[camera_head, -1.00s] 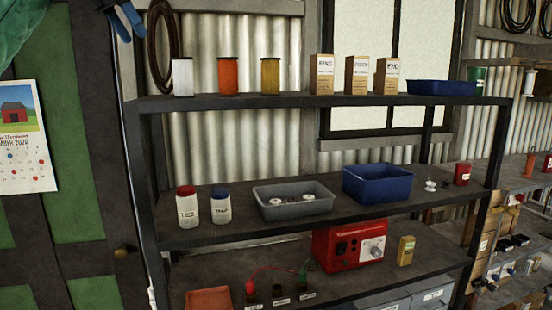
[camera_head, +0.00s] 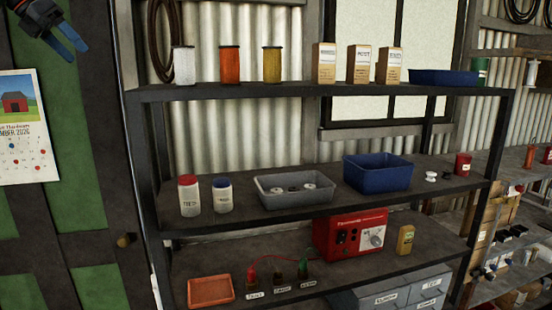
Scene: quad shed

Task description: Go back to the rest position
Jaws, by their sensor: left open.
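My left gripper (camera_head: 66,42) shows at the top left corner, in front of the green door. Its two blue fingers stand apart with nothing between them, well to the left of the shelf and clear of it. My right gripper is not in view. The dark shelf unit (camera_head: 330,90) stands ahead with its things on three levels.
The top board holds three spools, several cardboard boxes and a blue tray (camera_head: 443,77). The middle board holds two jars, a grey bin (camera_head: 296,202) and a blue bin (camera_head: 377,183). Below are a red power unit (camera_head: 350,233) and an orange tray (camera_head: 210,291). A calendar (camera_head: 25,130) hangs left.

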